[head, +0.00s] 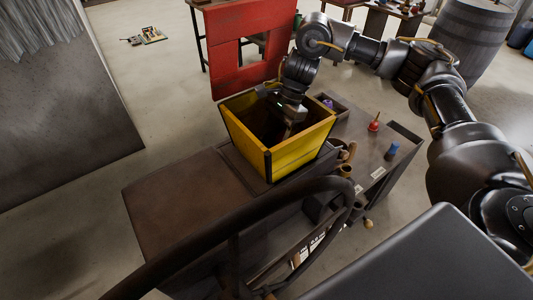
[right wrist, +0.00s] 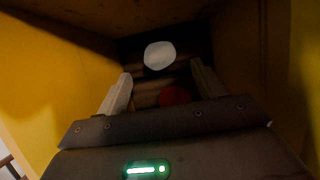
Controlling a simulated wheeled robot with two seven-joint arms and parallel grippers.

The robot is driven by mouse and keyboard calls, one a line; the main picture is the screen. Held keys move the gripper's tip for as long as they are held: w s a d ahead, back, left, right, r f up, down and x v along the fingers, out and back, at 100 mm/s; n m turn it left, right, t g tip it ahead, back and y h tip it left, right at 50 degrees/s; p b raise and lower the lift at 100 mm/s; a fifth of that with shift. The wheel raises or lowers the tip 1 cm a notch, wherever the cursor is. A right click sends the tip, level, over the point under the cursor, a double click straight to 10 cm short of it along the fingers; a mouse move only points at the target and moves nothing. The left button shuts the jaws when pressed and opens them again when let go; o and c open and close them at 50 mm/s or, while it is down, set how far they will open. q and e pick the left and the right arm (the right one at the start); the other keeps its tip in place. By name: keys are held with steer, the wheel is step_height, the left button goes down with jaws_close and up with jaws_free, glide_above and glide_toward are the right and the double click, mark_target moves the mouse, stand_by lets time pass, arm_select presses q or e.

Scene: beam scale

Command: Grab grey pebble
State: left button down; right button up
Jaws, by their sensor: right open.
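A pale grey, rounded pebble (right wrist: 159,55) lies in the dark bottom of the yellow box in the right wrist view. It is just beyond my fingertips, roughly centred between them and apart from both. My right gripper (right wrist: 161,72) is open and empty, pointing down inside the yellow box (head: 296,154). A dark red round thing (right wrist: 175,95) lies between the fingers, nearer the palm in the picture. In the head view the box wall and my arm hide the pebble. My left gripper is not in view.
The box walls (right wrist: 40,75) stand close around my gripper. The box sits on a brown bench (head: 165,205). To its right are a red item (head: 374,122), a blue item (head: 392,150) and a small tray with a purple item (head: 328,103). A red panel (head: 222,50) stands behind.

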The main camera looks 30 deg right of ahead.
mark_target(268, 148)
steer(key=shift+p+x, duration=0.7)
steer(key=shift+x, duration=1.9)
steer(key=shift+a, duration=0.1)
steer(key=shift+r, duration=0.1)
steer(key=c, duration=1.1)
steer(key=shift+c, duration=0.2)
